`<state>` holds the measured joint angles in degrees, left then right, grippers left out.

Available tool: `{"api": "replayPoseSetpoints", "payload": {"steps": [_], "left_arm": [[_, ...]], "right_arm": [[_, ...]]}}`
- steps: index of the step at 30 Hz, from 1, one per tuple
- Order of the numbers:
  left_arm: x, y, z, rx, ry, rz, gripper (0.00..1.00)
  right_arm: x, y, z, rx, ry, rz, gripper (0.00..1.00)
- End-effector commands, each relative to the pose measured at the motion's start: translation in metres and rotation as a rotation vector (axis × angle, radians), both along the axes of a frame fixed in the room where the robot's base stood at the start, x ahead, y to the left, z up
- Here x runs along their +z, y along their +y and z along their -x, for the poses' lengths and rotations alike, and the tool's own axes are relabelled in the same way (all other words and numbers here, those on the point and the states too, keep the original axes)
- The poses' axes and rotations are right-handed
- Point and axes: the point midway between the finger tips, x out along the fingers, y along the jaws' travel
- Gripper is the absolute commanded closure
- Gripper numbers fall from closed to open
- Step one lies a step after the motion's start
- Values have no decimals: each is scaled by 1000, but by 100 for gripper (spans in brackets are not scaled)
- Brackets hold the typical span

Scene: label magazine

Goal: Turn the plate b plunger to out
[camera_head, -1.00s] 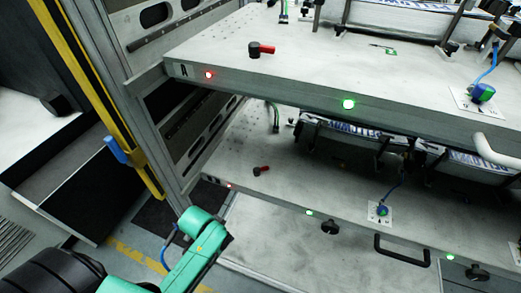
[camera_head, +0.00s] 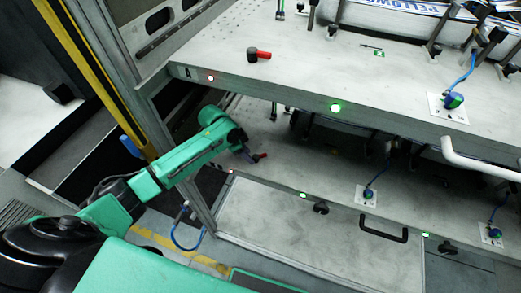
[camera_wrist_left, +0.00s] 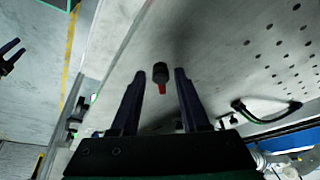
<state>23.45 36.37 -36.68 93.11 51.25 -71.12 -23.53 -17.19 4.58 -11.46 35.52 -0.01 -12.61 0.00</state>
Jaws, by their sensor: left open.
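The plate b plunger (camera_head: 261,156) is a small black knob with a red lever on the lower shelf plate (camera_head: 335,185), near its left front corner. In the left wrist view the plunger (camera_wrist_left: 160,72) shows between my fingers, its red lever pointing down in the picture, toward the gripper body. My left gripper (camera_head: 250,154) is at the plunger, partly hidden by its own wrist in the head view. In the left wrist view its fingers (camera_wrist_left: 159,76) are open, one on each side, with a gap to the knob. A dark two-fingered shape at the left edge looks like my right gripper (camera_wrist_left: 10,57).
The upper plate, marked A (camera_head: 300,75), overhangs the lower shelf and carries a similar red-levered plunger (camera_head: 258,55).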

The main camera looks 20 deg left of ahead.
Motion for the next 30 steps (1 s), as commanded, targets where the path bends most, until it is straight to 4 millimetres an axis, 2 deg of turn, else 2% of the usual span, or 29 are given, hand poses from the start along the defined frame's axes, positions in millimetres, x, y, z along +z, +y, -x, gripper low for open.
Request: {"api": "replayPoseSetpoints", "payload": {"steps": [3,6,10,17,18,20,21,30], "left_arm": [[2,-25,-18,0,0,2,55],[2,-38,-28,-1,0,-1,55],[-9,-39,-28,0,2,-3,55],[-11,-39,-28,-1,0,-2,55],[-11,-39,-28,0,0,-2,70],[-11,-39,-28,0,0,-2,93],[-11,-39,-28,0,0,-2,100],[-11,-39,-29,11,1,-2,100]], "right_arm": [[5,0,0,0,0,0,50],[7,0,0,0,0,0,50],[11,0,0,0,0,0,50],[10,0,0,0,0,0,50],[10,0,0,0,0,0,50],[10,0,0,0,0,0,50],[10,0,0,-1,0,0,50],[12,1,0,-1,0,-1,50]]}}
